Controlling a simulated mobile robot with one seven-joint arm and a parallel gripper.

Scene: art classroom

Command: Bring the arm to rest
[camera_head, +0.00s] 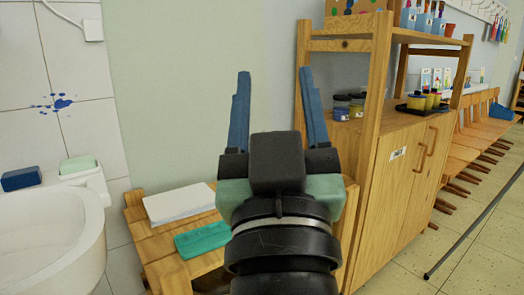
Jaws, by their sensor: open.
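My gripper (275,92) is in the middle of the head view, with its two blue fingers pointing up and spread wide apart. Nothing is between the fingers; only the plain wall shows behind them. The black wrist of my arm rises from the bottom edge of the picture. The gripper appears in front of a low wooden stand and to the left of a wooden cabinet's post. The wrist hides part of the stand.
A low wooden stand (150,243) holds a white folded cloth (180,203) and a teal cloth (202,239). A white sink (50,240) with a blue sponge (21,179) and a green one (78,165) is left. A wooden cabinet (390,200) stands right.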

